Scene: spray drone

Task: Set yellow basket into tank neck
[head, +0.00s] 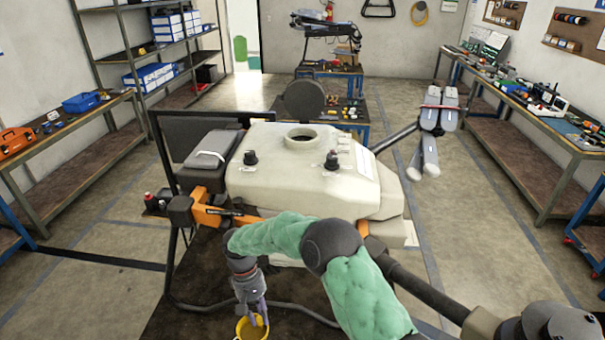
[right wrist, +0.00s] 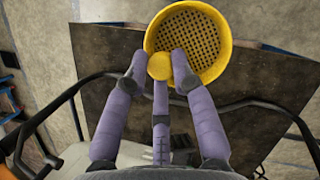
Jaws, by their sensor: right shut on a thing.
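The yellow basket (head: 252,328) is at the bottom of the head view, below and in front of the tank. In the right wrist view the basket (right wrist: 203,42) shows its perforated inside. My right gripper (head: 254,312) has purple fingers and is shut on a yellow tab at the basket's rim; the fingers (right wrist: 160,68) close around it in the wrist view. The cream tank (head: 290,180) sits on the drone frame. Its round neck (head: 301,138) is open on top, with the dark lid (head: 305,100) standing up behind it. My left gripper is not in view.
A dark battery box (head: 208,155) sits left of the tank, and orange arm joints (head: 215,215) flank its front. A dark table top (right wrist: 110,55) lies below the basket. Black landing-gear tubes (right wrist: 60,105) run near the gripper. Workbenches line both sides.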

